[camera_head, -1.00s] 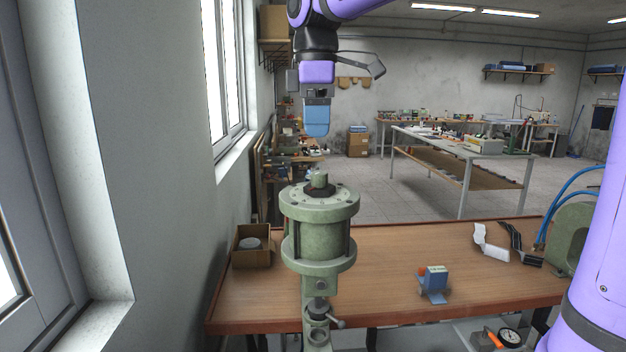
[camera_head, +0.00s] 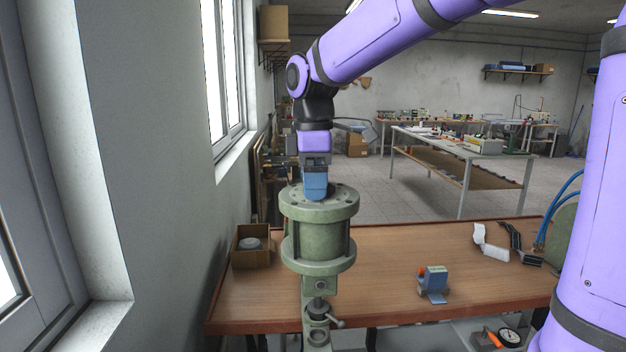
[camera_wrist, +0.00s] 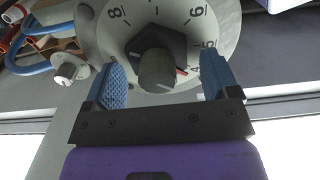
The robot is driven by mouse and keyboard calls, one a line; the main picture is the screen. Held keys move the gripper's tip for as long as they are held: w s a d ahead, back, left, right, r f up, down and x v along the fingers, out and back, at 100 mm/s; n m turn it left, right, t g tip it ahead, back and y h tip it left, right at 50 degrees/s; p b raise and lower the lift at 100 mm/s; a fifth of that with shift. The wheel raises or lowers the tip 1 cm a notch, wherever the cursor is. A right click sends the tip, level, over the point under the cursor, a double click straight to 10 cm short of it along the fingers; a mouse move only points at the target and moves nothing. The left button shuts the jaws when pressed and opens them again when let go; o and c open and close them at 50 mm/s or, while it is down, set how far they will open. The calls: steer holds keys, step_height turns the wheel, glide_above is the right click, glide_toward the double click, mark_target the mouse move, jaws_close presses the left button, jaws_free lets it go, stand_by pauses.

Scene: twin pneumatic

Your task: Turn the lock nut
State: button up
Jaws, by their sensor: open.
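The lock nut (camera_wrist: 165,42) is a dark hexagonal nut around a round grey-green stem (camera_wrist: 157,72), in the middle of a pale numbered dial (camera_wrist: 115,32). The dial is the top of the green cylinder unit (camera_head: 319,225). My gripper (camera_wrist: 160,85) points at the nut with its two blue fingers apart, one on each side of the stem in the wrist view. In the head view my gripper (camera_head: 315,197) is low over the top of the unit and hides the nut and stem. I cannot tell whether the fingers touch the nut.
The unit stands at the front edge of a wooden bench (camera_head: 390,270). A cardboard box (camera_head: 252,258) is at its left, near the wall. A small blue device (camera_head: 434,283) is to the right. Blue hoses (camera_head: 560,205) run at the far right.

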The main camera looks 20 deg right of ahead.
steer(key=c, duration=0.9)
steer(key=shift+m, duration=0.3)
steer(key=m, duration=0.5)
steer(key=shift+w+d+m, duration=0.15)
steer(key=shift+w+m, duration=0.1)
steer(key=shift+m, duration=0.05)
steer(key=m, duration=0.5)
steer(key=shift+w+d+m, duration=0.1)
steer(key=shift+d+m, duration=0.15)
steer(key=shift+m, duration=0.05)
steer(key=o, duration=0.9)
